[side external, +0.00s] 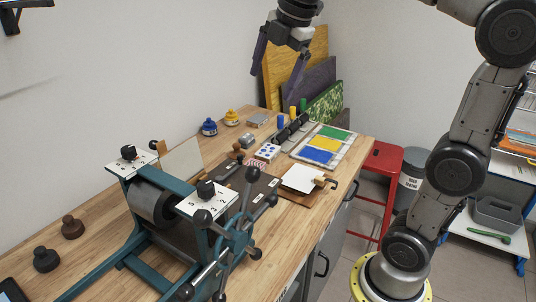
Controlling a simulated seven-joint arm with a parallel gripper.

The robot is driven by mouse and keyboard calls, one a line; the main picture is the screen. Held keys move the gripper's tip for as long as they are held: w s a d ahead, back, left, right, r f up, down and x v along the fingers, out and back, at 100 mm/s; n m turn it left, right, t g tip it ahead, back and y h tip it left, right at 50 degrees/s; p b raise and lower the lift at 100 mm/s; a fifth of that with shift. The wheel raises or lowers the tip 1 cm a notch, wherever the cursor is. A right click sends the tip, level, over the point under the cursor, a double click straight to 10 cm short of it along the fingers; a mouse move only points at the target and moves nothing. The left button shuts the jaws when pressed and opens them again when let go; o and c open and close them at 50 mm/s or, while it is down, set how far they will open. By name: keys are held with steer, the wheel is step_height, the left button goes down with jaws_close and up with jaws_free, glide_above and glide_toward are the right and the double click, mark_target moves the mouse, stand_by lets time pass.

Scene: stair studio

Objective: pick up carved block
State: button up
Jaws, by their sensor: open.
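My gripper (277,74) hangs at the top centre, high above the far end of the wooden workbench (95,225). Its two dark fingers are spread wide, with nothing between them. I cannot tell for certain which thing is the carved block. A small white block with blue marks (267,152) lies near the middle of the bench, left of the colour tray. A small grey block (257,119) lies at the back, and another small grey piece (246,139) lies nearer. The gripper touches none of them.
A teal roller press (152,203) with a spoked handwheel fills the near bench. A tray (296,152) with green, yellow and blue ink has dark rollers beside it. White paper (302,178) lies at the right edge. Blue (209,127) and yellow (231,117) pots stand behind. Boards (312,85) lean at the back.

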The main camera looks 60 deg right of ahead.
steer(key=w+d+f+n+g, duration=0.1)
steer(key=w+d+f+n, duration=0.15)
steer(key=w+d, duration=0.55)
steer(key=g, duration=0.3)
glide_above(268, 150)
steer(key=shift+m+y, duration=0.25)
steer(key=shift+y, duration=0.15)
step_height(268, 150, down, 27)
steer(key=shift+d+f, duration=0.1)
steer(key=shift+f, duration=2.8)
steer(key=c, duration=1.3)
steer(key=shift+r, duration=0.1)
steer(key=shift+c, duration=0.2)
